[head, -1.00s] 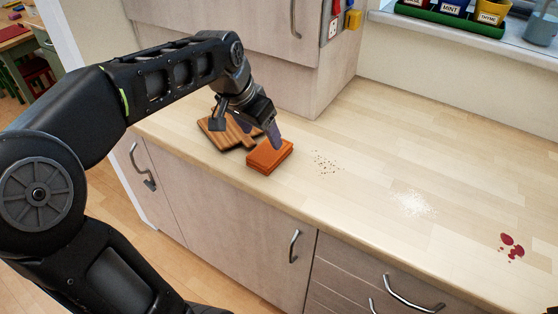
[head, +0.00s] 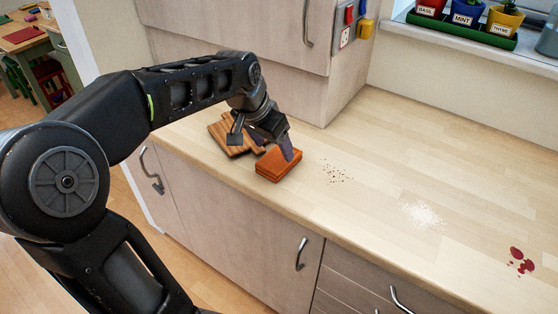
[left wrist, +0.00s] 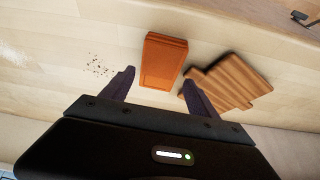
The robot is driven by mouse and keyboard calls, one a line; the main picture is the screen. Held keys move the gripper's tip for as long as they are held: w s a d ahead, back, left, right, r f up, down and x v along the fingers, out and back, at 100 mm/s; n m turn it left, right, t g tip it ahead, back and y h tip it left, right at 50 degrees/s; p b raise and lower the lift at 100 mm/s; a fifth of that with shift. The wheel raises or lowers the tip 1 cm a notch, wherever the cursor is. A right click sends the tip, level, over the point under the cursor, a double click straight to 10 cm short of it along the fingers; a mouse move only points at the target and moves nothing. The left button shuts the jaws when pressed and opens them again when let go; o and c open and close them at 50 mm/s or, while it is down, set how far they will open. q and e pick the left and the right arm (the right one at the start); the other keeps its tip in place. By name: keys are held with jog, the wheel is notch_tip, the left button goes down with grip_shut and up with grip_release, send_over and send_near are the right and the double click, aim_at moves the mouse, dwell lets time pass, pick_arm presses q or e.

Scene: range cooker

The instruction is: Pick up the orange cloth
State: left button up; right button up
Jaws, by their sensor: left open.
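The orange cloth (head: 279,165) lies folded in a flat rectangle on the wooden counter. It also shows in the left wrist view (left wrist: 163,60), ahead of and between the two dark fingers. My left gripper (head: 272,148) is above the cloth and points down at it; its fingers (left wrist: 156,92) are spread apart with nothing between them. In the head view one finger overlaps the cloth's far edge, and I cannot tell whether it touches. My right gripper is not in view.
A striped wooden board (head: 232,137) lies just left of the cloth, close to one finger. Dark crumbs (head: 337,172), white powder (head: 422,214) and red spots (head: 520,261) mark the counter to the right. Potted herbs (head: 466,14) stand on the sill.

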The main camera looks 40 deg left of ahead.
aim_at(279, 157)
pick_arm(q)
jog(key=x, duration=0.5)
jog(key=shift+f+p, duration=0.1)
jog(key=shift+p, duration=0.3)
jog(key=shift+c, duration=0.4)
jog(key=c, duration=0.9)
